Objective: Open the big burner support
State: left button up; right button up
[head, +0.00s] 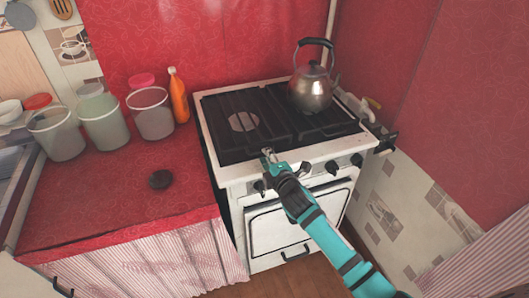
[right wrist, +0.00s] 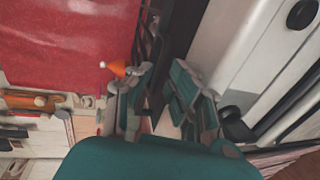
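The stove (head: 240,172) is white with a black top. A black burner support (head: 262,106) lies flat over the left side, above a round grey burner (head: 243,121). Another black support (head: 335,126) lies flat on the right under the kettle. My right gripper (head: 268,154) is at the stove's front top edge, near the front of the supports. In the right wrist view its fingers (right wrist: 157,102) stand apart with nothing clearly between them; whether they touch a support I cannot tell. My left gripper is not in view.
A metal kettle (head: 312,92) stands on the back right of the stove. Knobs (head: 332,167) line the front. Left of the stove, a red counter (head: 110,195) holds several tubs (head: 104,122), an orange bottle (head: 179,95) and a dark round object (head: 160,180). A wall closes the right side.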

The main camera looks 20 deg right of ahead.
jog(key=shift+x, duration=1.6)
grip_shut()
